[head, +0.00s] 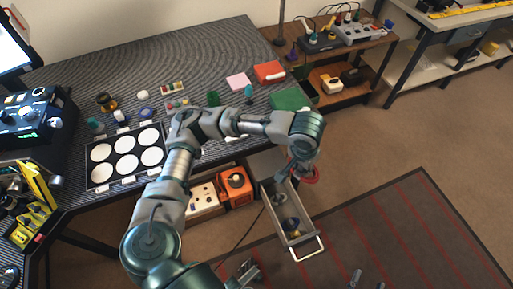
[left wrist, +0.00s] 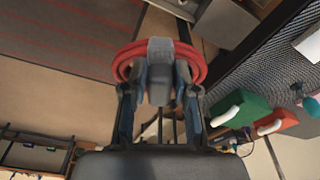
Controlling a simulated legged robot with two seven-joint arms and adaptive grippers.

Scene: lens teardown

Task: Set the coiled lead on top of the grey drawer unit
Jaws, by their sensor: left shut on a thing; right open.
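The coiled lead (head: 312,176) is a red ring of cable. My left gripper (head: 294,170) is shut on it, holding it in the air above the open drawer in the head view. In the left wrist view the red coil (left wrist: 124,62) loops out on both sides of the closed fingers (left wrist: 160,85). The grey drawer unit (head: 267,207) stands at the table's front edge with its drawer pulled out. Its top is mostly hidden by my left arm. My right gripper (head: 367,281) is open at the bottom edge of the head view, apart from everything.
The open drawer holds a few small dark parts (head: 291,225), and its handle (head: 308,250) sticks out. An orange box (head: 237,187) sits left of it. Green (head: 291,99) and red (head: 269,71) blocks lie on the table. The floor to the right is clear.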

